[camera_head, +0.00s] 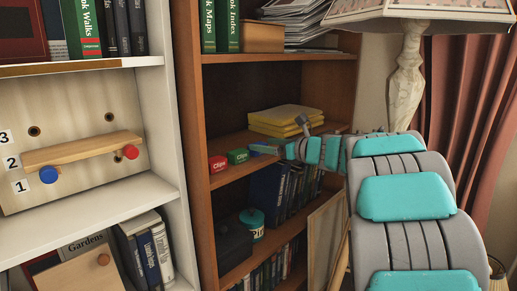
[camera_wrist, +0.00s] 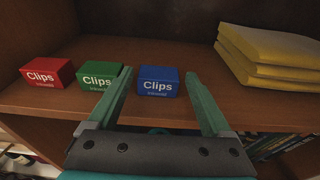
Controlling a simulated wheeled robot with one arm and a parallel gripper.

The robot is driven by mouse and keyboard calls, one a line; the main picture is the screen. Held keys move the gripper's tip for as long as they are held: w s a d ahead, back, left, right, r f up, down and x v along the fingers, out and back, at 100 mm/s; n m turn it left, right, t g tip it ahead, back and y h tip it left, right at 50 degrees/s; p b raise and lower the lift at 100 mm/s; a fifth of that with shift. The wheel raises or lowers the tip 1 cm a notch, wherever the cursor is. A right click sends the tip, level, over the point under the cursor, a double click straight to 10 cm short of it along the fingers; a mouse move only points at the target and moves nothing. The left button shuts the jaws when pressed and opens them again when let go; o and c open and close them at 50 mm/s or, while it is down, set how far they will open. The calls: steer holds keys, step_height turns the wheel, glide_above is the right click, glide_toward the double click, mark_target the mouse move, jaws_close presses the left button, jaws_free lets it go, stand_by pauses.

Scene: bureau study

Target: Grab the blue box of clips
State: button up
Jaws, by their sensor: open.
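The blue box of clips (camera_wrist: 158,82) sits on the wooden shelf, with white "Clips" lettering on its front. It stands ahead of and between the two open fingers of my gripper (camera_wrist: 163,88) in the wrist view, nearer the left finger. I cannot tell whether it reaches in between the fingertips. In the head view the blue box (camera_head: 263,149) shows just left of my gripper, partly hidden by it. A green clips box (camera_wrist: 100,75) stands to its left, partly behind the left finger. A red clips box (camera_wrist: 48,74) is farther left.
A stack of yellow envelopes (camera_wrist: 262,52) lies to the right of the right finger. The brown shelf board (camera_wrist: 150,110) has bare room behind the boxes. Books (camera_head: 275,190) and a teal tin (camera_head: 252,224) stand on the shelf below. A lamp (camera_head: 404,75) stands at right.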

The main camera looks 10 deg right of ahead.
steer(key=shift+f+x, duration=0.15)
steer(key=shift+x, duration=0.8)
steer(key=shift+f+x, duration=0.15)
steer(key=shift+x, duration=0.85)
steer(key=shift+s, duration=0.1)
steer(key=c, duration=1.1)
steer(key=shift+r, duration=0.15)
steer(key=shift+c, duration=0.2)
